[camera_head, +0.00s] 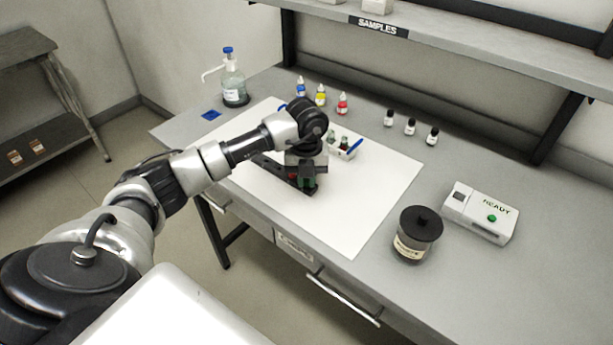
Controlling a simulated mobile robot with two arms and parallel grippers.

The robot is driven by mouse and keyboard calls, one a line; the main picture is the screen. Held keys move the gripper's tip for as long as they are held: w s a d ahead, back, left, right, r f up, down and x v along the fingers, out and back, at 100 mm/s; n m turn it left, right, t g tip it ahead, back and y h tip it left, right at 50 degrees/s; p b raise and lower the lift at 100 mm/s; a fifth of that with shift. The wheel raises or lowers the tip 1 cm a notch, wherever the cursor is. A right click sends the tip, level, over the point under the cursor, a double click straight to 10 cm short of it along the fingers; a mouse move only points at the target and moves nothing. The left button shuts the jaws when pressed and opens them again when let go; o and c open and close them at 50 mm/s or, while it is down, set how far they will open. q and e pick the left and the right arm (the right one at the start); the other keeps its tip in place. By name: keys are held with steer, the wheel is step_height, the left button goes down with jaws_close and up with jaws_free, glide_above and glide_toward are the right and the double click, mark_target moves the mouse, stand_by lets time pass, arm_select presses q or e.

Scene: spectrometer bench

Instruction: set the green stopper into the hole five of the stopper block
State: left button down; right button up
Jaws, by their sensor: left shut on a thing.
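My left gripper (306,178) points down over the front part of the white mat (350,215). It is shut on a small dark green thing (308,184), which looks like the green stopper; the jaws hide most of it. A long dark block (270,164), which looks like the stopper block, lies on the mat under and beside the gripper. Its holes and their numbers are too small or hidden to read. I cannot tell whether the green thing is in a hole or above it. A small red spot shows beside the gripper. My right gripper is not in view.
A dark-lidded jar (416,238) and a READY box (479,214) stand at right. The mat's right part is clear.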

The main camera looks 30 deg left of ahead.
arm_select(q)
steer(key=c, duration=1)
jaws_free()
steer(key=shift+c, duration=0.2)
steer(key=shift+r, duration=0.15)
step_height(320, 180, up, 10)
steer(key=b, duration=0.1)
steer(key=shift+r, duration=0.25)
steer(key=shift+s+f, duration=0.1)
